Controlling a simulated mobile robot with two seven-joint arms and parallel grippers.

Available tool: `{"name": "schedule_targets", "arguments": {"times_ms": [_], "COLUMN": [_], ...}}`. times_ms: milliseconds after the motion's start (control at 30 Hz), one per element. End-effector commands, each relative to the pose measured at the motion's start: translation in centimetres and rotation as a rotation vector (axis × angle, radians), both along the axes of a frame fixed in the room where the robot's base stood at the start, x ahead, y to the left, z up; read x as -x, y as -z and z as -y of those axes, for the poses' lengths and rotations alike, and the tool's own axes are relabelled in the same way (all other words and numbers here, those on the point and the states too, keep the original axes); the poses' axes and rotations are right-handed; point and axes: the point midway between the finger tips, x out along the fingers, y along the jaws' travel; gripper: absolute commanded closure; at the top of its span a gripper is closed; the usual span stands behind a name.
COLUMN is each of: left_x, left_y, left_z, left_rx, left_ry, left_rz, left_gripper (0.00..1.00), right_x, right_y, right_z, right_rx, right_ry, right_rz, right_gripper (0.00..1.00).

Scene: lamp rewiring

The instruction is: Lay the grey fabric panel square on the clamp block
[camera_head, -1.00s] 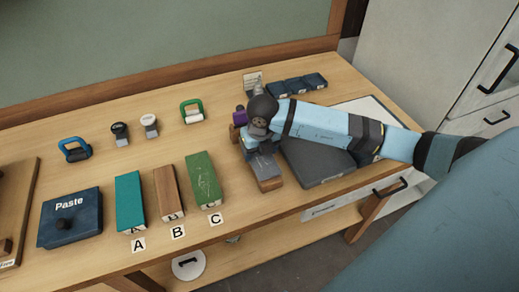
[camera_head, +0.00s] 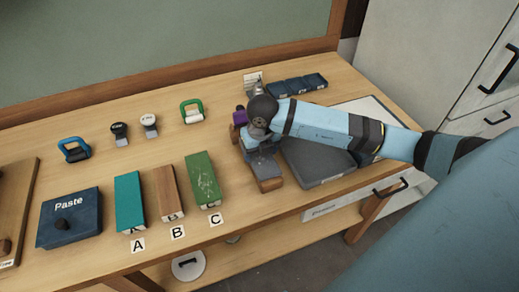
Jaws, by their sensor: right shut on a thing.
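A brown wooden block, which looks like the clamp block (camera_head: 270,185), lies near the front edge of the table, right of the green block. A small grey piece, which looks like the grey fabric panel (camera_head: 264,167), is over this block, and the block's brown front end shows below it. My right gripper (camera_head: 255,146) points down at the panel's far end and is shut on it. The dark wrist hides part of the panel and block, so I cannot tell whether the panel is square or resting flat. My left gripper is not in view.
A dark grey slab (camera_head: 318,162) lies close to the right. Teal (camera_head: 130,203), brown (camera_head: 168,192) and green (camera_head: 203,180) blocks stand left, by labels A, B and C. A blue Paste box (camera_head: 72,217) is further left.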

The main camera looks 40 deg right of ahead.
Motion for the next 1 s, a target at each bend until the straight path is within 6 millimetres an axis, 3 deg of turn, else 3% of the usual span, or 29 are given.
{"name": "schedule_targets", "arguments": {"times_ms": [400,433,533,1000], "left_x": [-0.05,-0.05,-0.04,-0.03], "left_y": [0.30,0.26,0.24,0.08], "left_z": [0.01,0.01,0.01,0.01], "left_rx": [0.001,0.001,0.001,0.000], "left_ry": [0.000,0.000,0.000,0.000], "left_rz": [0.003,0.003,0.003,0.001], "left_gripper": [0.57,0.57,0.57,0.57], "right_x": [-0.02,-0.02,-0.02,-0.01], "right_y": [0.46,0.42,0.40,0.10], "right_z": [0.02,0.02,0.01,0.01], "right_rx": [0.000,0.000,0.000,0.000], "right_ry": [0.000,0.000,0.000,0.000], "right_rz": [0.000,0.000,0.000,0.000], "right_gripper": [0.52,0.24,0.01,0.00]}}
